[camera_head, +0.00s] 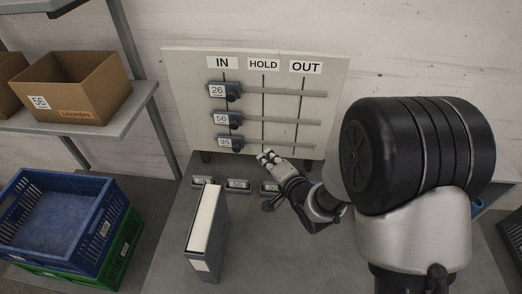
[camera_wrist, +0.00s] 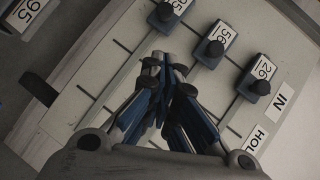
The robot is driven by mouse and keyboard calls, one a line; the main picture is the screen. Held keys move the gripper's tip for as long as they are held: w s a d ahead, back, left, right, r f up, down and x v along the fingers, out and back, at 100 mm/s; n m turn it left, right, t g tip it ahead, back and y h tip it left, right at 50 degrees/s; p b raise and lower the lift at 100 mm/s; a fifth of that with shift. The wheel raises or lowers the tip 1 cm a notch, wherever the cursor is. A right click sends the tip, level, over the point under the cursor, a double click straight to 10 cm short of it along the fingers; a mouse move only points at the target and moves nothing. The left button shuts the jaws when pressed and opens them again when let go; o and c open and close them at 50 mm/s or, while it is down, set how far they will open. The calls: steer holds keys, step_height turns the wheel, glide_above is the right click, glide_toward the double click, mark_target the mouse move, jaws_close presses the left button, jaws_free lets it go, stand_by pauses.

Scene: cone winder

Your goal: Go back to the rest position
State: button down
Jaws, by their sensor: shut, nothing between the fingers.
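My gripper (camera_head: 266,157) is shut and empty, in front of the lower edge of the white board (camera_head: 335,80), below the HOLD column. In the wrist view the fingers of my gripper (camera_wrist: 164,62) come together over the board. Whether they touch it I cannot tell. Three dark sliders, 26 (camera_head: 224,91), 56 (camera_head: 227,119) and 95 (camera_head: 229,142), sit on their rails under the IN label (camera_head: 222,63). In the wrist view the sliders 26 (camera_wrist: 257,78), 56 (camera_wrist: 215,45) and 95 (camera_wrist: 169,12) stand clear of the fingers.
Small numbered blocks (camera_head: 237,184) stand on the grey table (camera_head: 165,255), close to my gripper. A grey binder (camera_head: 204,235) stands in front of them. A blue crate (camera_head: 90,250) on a green crate (camera_head: 125,245) and a shelf (camera_head: 120,115) with a cardboard box (camera_head: 75,90) are at left.

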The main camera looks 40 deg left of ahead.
steer(key=w+d+r+t+h+b, duration=0.1)
steer(key=w+d+r+h, duration=0.15)
steer(key=d, duration=0.55)
steer(key=w+d+r+t+h, duration=0.1)
steer(key=w+d+r+h, duration=0.2)
steer(key=d, duration=0.4)
steer(key=s+d+r+h+b, duration=0.1)
steer(key=d+r+h, duration=0.15)
steer(key=d, duration=0.55)
steer(key=s+d+r+h+b, duration=0.1)
steer(key=s+d+r, duration=0.15)
steer(key=d, duration=0.45)
steer(key=s+d+g+h, duration=0.1)
steer(key=s+d, duration=0.3)
steer(key=s, duration=0.3)
steer(key=s+d+r+n+g+h+b, duration=0.1)
steer(key=s+d+g, duration=0.1)
steer(key=s+d, duration=0.3)
steer(key=s+d+n+g+h, duration=0.1)
steer(key=s+d, duration=0.3)
steer(key=s, duration=0.5)
steer(key=shift+s+d+r+g, duration=0.25)
steer(key=shift+s+d+g, duration=0.05)
steer(key=shift+s, duration=0.05)
